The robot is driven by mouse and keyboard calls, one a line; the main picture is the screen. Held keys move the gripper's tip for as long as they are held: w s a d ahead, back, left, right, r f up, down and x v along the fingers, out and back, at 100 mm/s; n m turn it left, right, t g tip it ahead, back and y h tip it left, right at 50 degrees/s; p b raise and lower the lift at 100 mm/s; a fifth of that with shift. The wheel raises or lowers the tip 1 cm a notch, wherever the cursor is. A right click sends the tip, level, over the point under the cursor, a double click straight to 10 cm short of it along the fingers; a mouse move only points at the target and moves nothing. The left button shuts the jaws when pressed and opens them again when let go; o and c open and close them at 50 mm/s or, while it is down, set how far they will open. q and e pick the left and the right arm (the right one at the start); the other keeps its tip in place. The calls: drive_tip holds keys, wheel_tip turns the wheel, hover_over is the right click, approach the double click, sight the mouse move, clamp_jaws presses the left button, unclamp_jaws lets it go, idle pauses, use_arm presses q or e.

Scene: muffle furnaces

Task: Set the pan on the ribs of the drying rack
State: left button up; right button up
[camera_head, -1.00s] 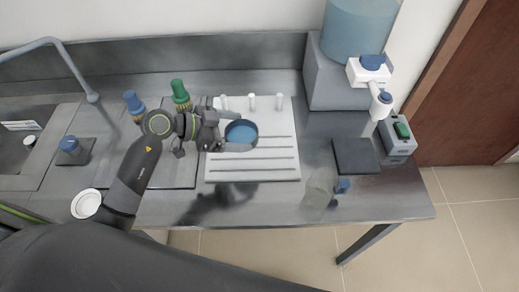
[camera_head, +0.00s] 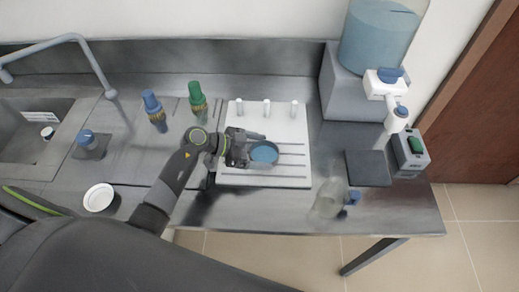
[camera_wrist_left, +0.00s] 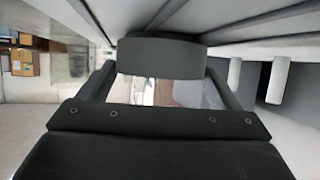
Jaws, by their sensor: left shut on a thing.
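The pan (camera_head: 264,153) is a small round dish with a blue inside, over the front half of the drying rack. The drying rack (camera_head: 285,128) is a white board with dark-edged ribs across it and three pegs at its back. My left gripper (camera_head: 250,150) comes in from the left and is shut on the pan's left side. In the left wrist view, a dark grey piece (camera_wrist_left: 160,57) sits between the fingers, close to the pale ribs. I cannot tell whether the pan touches the ribs. My right gripper is not in view.
Green-capped (camera_head: 197,97) and blue-capped (camera_head: 152,105) bottles stand left of the rack. A clear flask (camera_head: 328,198) lies near the front right edge, below a dark square plate (camera_head: 367,168). A large blue water container (camera_head: 383,38) stands back right. A white bowl (camera_head: 99,197) is front left.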

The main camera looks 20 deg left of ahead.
use_arm(q)
drive_tip(key=o, duration=0.8)
drive_tip(key=shift+o, duration=0.2)
drive_tip(key=b+v, duration=0.1)
drive_tip(key=v, duration=0.9)
drive_tip(key=shift+s+a+r, duration=0.1)
drive_tip(key=shift+s+a, duration=0.05)
drive_tip(key=shift+a, duration=0.1)
drive_tip(key=shift+s+a+r, duration=0.3)
drive_tip(key=shift+a+r, duration=0.1)
drive_tip(key=shift+a, duration=0.1)
